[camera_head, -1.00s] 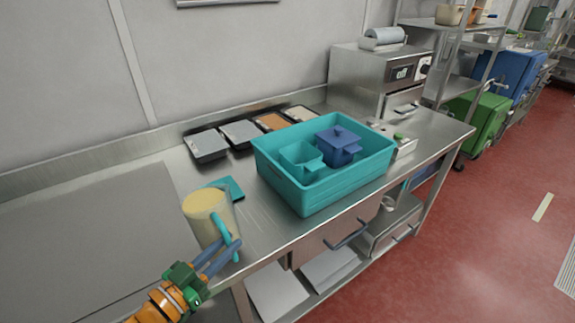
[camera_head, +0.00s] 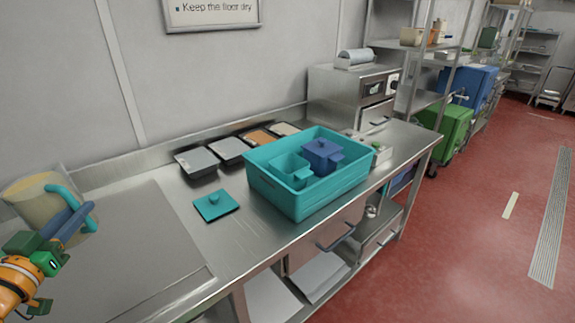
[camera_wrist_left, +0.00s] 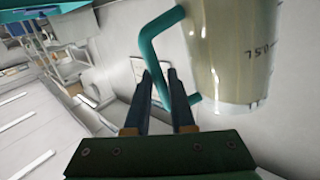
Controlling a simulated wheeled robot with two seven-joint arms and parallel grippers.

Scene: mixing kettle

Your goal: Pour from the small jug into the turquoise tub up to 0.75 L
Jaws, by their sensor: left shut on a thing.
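My left gripper (camera_head: 72,222) is shut on the turquoise handle of the small jug (camera_head: 32,202), at the left edge of the head view. The jug is clear, holds pale yellow liquid and leans slightly in the picture. In the left wrist view the gripper's fingers (camera_wrist_left: 160,85) are at the handle, and the jug (camera_wrist_left: 232,50) shows a volume mark, partly hidden. The small turquoise tub (camera_head: 289,171) stands open inside a large turquoise crate (camera_head: 305,205), well to the right of the jug. My right gripper is not in view.
A blue lidded tub (camera_head: 322,155) stands beside the turquoise tub in the crate. A turquoise lid (camera_head: 215,205) lies on the steel table (camera_head: 250,240). Several shallow trays (camera_head: 197,161) line the back. The front left of the table is clear.

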